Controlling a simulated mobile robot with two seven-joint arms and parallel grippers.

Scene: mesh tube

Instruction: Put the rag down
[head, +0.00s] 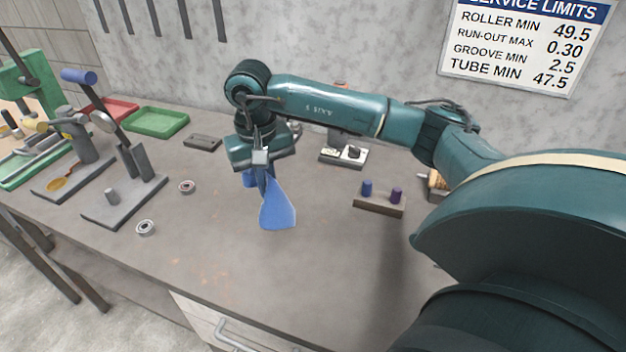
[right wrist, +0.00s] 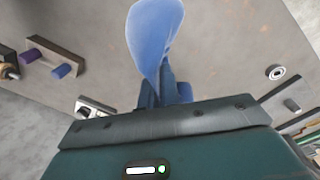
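The blue rag (head: 277,210) hangs, spread like a fan, from my right gripper (head: 263,174) over the middle of the bench. The gripper points down and is shut on the rag's gathered upper part. The fingers are partly hidden by the cloth. In the right wrist view the rag (right wrist: 152,42) hangs beyond the gripper body, with grey bench top around it. I cannot tell whether its lower edge touches the bench. My left gripper does not show.
The grey bench (head: 235,262) is clear in front of the rag. Two small bearing rings (head: 187,187) (head: 145,229) lie left of it. A block with two rollers (head: 380,203) stands right. Green (head: 157,121) and red (head: 112,108) trays and a lever fixture (head: 125,190) are at left.

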